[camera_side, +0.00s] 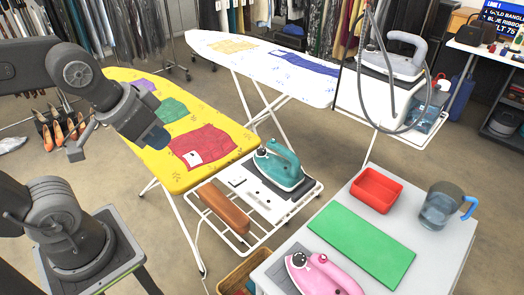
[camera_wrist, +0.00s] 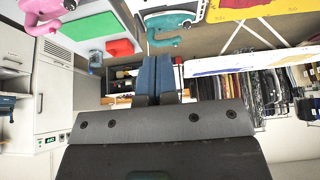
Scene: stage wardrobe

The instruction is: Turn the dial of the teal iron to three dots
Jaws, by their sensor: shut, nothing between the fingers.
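The teal iron (camera_side: 280,170) rests on a dark pad on the white wire stand at the end of the yellow ironing board. It also shows at the top of the wrist view (camera_wrist: 168,20). Its dial is too small to read in either view, so I cannot tell its setting. My gripper (camera_wrist: 157,78) has its blue fingers shut together with nothing between them. In the side view my gripper (camera_side: 156,138) hangs over the yellow board, left of the teal iron and well apart from it.
The yellow board (camera_side: 150,107) carries folded clothes. A pink iron (camera_side: 325,277), green mat (camera_side: 360,243), red tray (camera_side: 376,189) and water jug (camera_side: 440,208) stand on the table at right. A grey-white iron (camera_side: 392,64) stands behind with a looping hose. A brown block (camera_side: 225,208) lies on the wire stand.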

